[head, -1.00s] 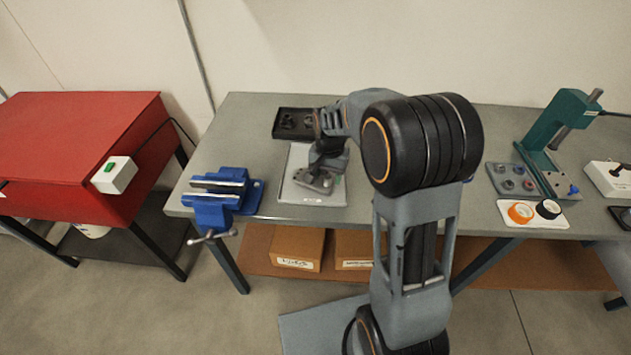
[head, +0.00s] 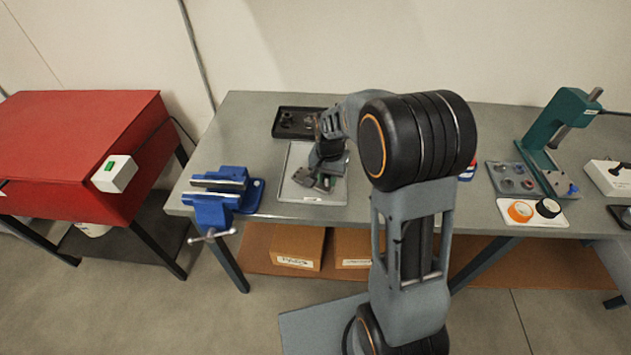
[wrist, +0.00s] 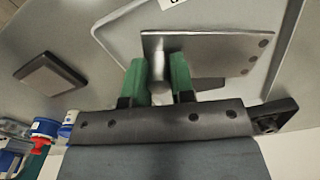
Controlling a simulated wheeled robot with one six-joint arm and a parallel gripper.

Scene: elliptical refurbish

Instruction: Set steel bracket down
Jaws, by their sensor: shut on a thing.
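The steel bracket (wrist: 215,52) is a flat metal plate with holes and a short round stem. In the wrist view the green fingertips of my gripper (wrist: 160,84) are shut on that stem. In the head view my gripper (head: 325,181) is over the pale grey tray (head: 318,199), with the bracket (head: 304,178) at its tip, toward the tray's left side. The wrist view also shows the tray (wrist: 122,38) beyond the bracket. I cannot tell whether the bracket touches the tray.
A blue vise (head: 213,200) stands left of the tray. A black tray with dark parts (head: 283,134) lies behind it. A green press (head: 552,130) and a white tray with tape rolls (head: 533,220) are at the right. The bench behind the vise is bare.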

